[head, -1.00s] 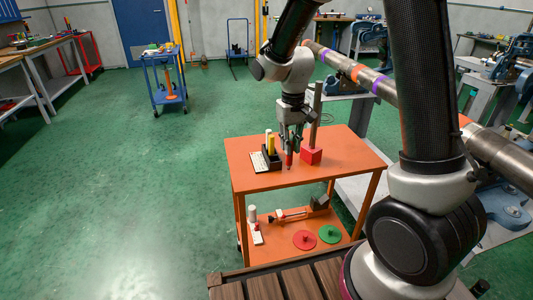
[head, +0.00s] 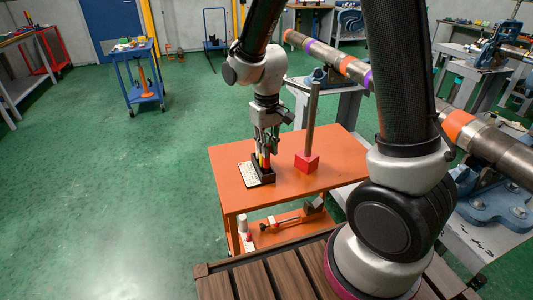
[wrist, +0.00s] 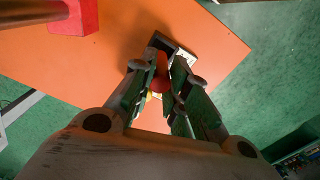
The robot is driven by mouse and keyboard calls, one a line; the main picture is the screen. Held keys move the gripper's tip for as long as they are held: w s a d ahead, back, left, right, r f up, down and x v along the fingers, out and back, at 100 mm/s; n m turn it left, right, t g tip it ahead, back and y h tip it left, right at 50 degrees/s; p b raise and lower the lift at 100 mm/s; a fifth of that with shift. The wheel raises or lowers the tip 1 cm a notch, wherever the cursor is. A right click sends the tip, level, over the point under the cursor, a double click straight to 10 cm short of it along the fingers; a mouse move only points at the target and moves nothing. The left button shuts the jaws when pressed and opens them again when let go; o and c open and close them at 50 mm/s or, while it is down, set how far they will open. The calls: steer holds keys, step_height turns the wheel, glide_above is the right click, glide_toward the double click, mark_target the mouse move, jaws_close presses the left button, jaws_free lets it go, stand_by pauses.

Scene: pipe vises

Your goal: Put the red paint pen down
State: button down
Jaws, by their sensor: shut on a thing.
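My gripper (head: 266,143) is shut on the red paint pen, which shows between the fingers in the wrist view (wrist: 161,73). In the head view the pen (head: 266,160) points down, roughly upright, at the black holder (head: 263,177) on the orange cart top. The holder partly shows beyond the fingers in the wrist view (wrist: 163,41). I cannot tell how far the pen's lower end is inside it. A yellow pen (head: 257,159) stands in the holder, close beside the fingers.
A white labelled card (head: 248,175) lies left of the holder. A red block with a tall grey post (head: 307,162) stands to the right on the orange cart (head: 330,172). The cart's lower shelf carries an orange clamp-like tool (head: 285,222). A long banded pipe (head: 345,65) runs behind.

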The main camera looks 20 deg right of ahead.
steer(key=shift+f, duration=1.2)
steer(key=shift+f, duration=0.1)
steer(key=c, duration=1.4)
jaws_free()
